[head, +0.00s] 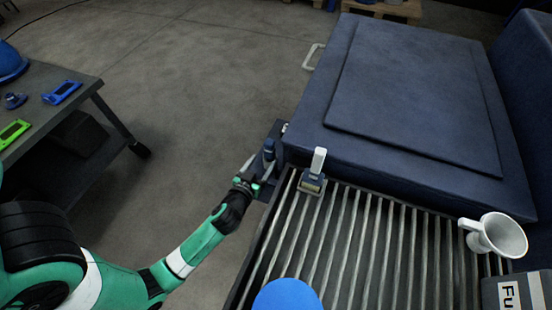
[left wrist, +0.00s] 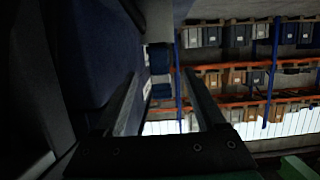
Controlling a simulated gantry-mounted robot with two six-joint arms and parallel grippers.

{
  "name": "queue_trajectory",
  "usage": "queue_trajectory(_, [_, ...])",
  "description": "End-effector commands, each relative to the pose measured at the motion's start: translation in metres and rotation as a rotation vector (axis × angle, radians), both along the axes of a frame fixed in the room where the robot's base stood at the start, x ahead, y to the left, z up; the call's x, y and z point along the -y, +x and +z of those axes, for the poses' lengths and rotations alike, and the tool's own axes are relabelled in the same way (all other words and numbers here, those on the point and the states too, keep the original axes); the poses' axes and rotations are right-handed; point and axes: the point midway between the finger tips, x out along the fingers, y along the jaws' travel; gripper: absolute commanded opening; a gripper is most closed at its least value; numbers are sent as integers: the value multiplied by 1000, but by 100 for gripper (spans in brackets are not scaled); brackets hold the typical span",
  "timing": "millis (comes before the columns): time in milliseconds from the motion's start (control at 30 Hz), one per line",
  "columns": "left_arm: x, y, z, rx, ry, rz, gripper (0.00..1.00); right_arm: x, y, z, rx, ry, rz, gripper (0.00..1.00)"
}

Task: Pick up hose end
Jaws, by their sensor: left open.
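My left gripper (head: 262,168) is at the left edge of the big blue machine, beside a small dark blue cylindrical piece (head: 269,148) that looks like the hose end. In the left wrist view the gripper's two fingers (left wrist: 161,78) are apart. A dark blue collar (left wrist: 160,58) with a pale part above it shows between and just beyond the fingertips. I cannot tell whether the fingers touch it. The hose itself cannot be made out. My right gripper is not in view.
The blue machine (head: 405,100) stands beside a slatted metal grate (head: 345,245). A white-handled brush-like tool (head: 315,172), a white funnel (head: 497,236) and a blue round object (head: 287,297) are on or over the grate. A dark workbench (head: 60,90) stands left, with open floor between.

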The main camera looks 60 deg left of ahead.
Motion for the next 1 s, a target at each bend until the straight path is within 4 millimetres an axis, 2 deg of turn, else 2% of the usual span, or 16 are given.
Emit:
queue_trajectory(200, [-27, 29, -13, 3, -1, 2, 72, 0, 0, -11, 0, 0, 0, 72])
queue_trajectory(467, [-35, 39, -16, 3, 0, 1, 72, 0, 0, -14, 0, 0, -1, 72])
queue_trajectory(733, [-63, 68, -31, 3, 0, 0, 72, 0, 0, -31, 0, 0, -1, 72])
queue_trajectory(1000, [-67, 71, -31, 1, 0, -2, 72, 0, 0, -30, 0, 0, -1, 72])
